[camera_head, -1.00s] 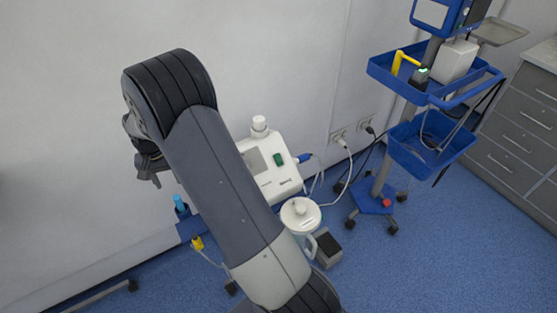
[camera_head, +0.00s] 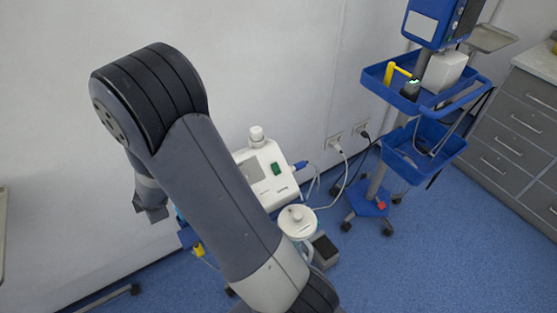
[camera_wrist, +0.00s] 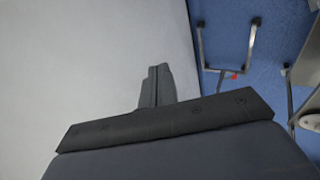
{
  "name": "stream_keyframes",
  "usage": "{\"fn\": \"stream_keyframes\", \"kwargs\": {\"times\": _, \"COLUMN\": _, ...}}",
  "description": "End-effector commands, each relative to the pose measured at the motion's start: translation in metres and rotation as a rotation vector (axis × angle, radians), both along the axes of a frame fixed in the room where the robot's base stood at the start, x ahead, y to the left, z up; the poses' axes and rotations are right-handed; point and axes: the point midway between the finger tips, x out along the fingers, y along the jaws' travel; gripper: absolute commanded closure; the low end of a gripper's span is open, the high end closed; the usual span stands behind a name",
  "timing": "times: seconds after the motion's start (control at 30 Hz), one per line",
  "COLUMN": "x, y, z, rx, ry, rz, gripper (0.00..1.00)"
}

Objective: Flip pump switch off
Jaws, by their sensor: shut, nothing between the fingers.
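The white pump unit (camera_head: 262,183) stands near the wall behind my arm in the head view. Its green switch (camera_head: 276,169) faces up on the front panel, and whether it is on or off is too small to tell. My gripper (camera_head: 150,208) hangs left of the pump, partly hidden behind my forearm and well apart from the switch. In the wrist view my gripper (camera_wrist: 156,72) is shut and empty, with the pale wall beyond it. The pump does not show clearly there.
A white-lidded jar (camera_head: 298,220) and a grey foot pedal (camera_head: 324,250) stand just below the pump. A wheeled stand with blue trays (camera_head: 425,150) is to the right, with cables running to wall sockets (camera_head: 334,142). Grey drawers (camera_head: 515,140) are at far right.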

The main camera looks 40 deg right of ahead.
Motion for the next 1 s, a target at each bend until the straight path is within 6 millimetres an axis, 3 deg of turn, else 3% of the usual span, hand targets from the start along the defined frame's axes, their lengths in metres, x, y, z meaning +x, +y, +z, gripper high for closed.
{"fn": "stream_keyframes", "kwargs": {"times": 0.1, "x": -0.034, "y": 0.038, "z": 0.015, "rx": -0.057, "ry": -0.08, "rz": 0.38, "gripper": 1.0}}
{"fn": "stream_keyframes", "kwargs": {"times": 0.2, "x": -0.062, "y": 0.066, "z": 0.022, "rx": -0.079, "ry": -0.146, "rz": 0.638, "gripper": 1.0}}
{"fn": "stream_keyframes", "kwargs": {"times": 0.4, "x": -0.1, "y": 0.094, "z": 0.032, "rx": -0.088, "ry": -0.231, "rz": 0.917, "gripper": 1.0}}
{"fn": "stream_keyframes", "kwargs": {"times": 1.0, "x": -0.105, "y": 0.098, "z": 0.032, "rx": -0.087, "ry": -0.246, "rz": 0.954, "gripper": 1.0}}
